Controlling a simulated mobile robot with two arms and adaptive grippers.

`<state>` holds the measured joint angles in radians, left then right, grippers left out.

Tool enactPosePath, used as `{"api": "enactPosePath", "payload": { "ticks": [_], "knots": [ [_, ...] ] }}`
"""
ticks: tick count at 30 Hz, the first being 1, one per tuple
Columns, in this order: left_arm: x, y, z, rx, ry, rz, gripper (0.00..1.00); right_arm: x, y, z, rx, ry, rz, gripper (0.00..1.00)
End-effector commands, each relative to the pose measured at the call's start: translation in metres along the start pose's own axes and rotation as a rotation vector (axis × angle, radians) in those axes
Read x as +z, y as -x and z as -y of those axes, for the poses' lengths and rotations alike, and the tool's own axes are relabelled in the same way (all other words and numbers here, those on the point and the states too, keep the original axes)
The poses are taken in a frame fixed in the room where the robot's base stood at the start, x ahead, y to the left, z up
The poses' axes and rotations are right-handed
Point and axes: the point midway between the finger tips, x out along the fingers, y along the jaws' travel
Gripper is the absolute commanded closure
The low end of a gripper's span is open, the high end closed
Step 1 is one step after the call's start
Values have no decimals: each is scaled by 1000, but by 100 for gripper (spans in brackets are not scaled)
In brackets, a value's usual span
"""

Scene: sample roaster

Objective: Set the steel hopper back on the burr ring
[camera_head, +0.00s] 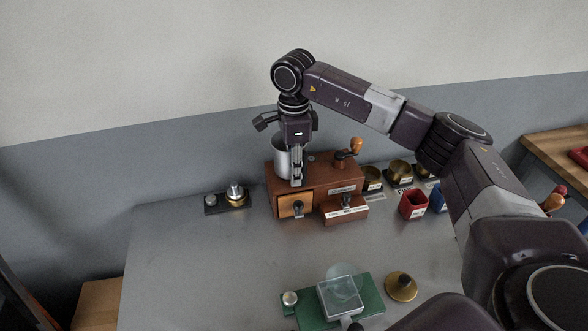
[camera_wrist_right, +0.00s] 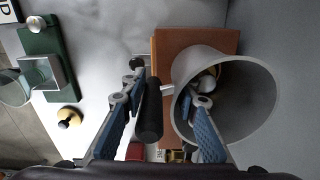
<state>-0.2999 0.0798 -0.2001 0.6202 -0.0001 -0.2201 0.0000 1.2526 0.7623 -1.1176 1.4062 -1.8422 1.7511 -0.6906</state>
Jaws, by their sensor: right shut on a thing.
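The steel hopper (camera_head: 282,157) is a grey, open-topped cup at the left end of the wooden grinder box (camera_head: 328,178). In the right wrist view I look into the wide mouth of the hopper (camera_wrist_right: 245,112). My right gripper (camera_head: 297,180) points down at the hopper's right side and is shut on the hopper. In the wrist view a black grip (camera_wrist_right: 150,112) beside the hopper lies between the fingers. Brass and pale parts show at the hopper's far end; I cannot tell whether it touches the burr ring, which is not clearly visible. My left gripper is out of view.
A black stand (camera_head: 212,204) with a brass and steel piece is left of the box. Brass cups (camera_head: 400,172) and a red bin (camera_head: 413,204) stand to its right. A green scale (camera_head: 352,310) and brass tamper-like piece (camera_head: 401,286) lie in front. The table's left is clear.

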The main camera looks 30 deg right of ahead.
Motion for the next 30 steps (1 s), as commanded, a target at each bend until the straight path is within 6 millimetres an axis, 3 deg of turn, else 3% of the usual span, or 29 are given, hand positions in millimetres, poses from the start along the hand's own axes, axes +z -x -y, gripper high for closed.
{"api": "enactPosePath", "payload": {
  "ticks": [23, 24, 30],
  "knots": [
    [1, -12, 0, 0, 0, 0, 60, 0, -17, 0, 0, 0, 0, 100],
    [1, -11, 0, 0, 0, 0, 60, 0, -16, 0, -1, 0, 0, 70],
    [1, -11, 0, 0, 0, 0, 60, 0, -16, 0, -1, -1, 0, 52]
  ]
}}
